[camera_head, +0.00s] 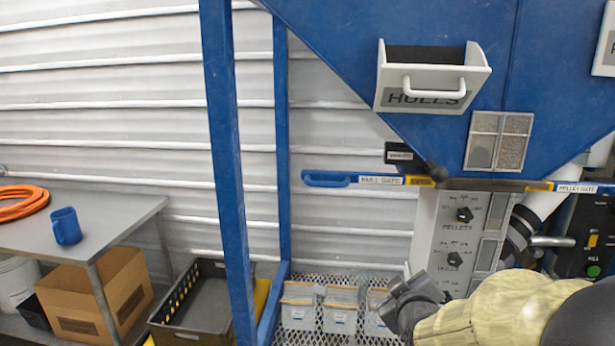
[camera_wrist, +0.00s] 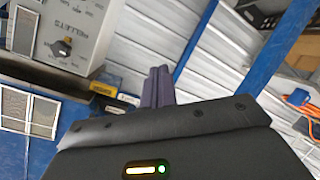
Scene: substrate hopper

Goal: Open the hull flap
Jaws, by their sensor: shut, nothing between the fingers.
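The hull flap (camera_head: 425,95) is a white panel lettered "HULLS" with a white bar handle (camera_head: 434,88), on the blue hopper in the head view. It leans outward at the top, its side walls and dark inside showing, so it stands open. My gripper (camera_head: 392,290) is at the bottom of the head view, well below the flap and apart from it, in front of the dial panel. In the wrist view its two dark fingers (camera_wrist: 158,87) are together and empty. The flap is not recognisable in the wrist view.
A blue-handled gate bar (camera_head: 327,179) crosses below the hopper. The dial panel (camera_head: 453,215) stands under it. A blue post (camera_head: 225,150) rises left of the hopper. Grey bins (camera_head: 299,306) sit on a mesh shelf. A table (camera_head: 120,225) with a blue mug (camera_head: 65,226) stands left.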

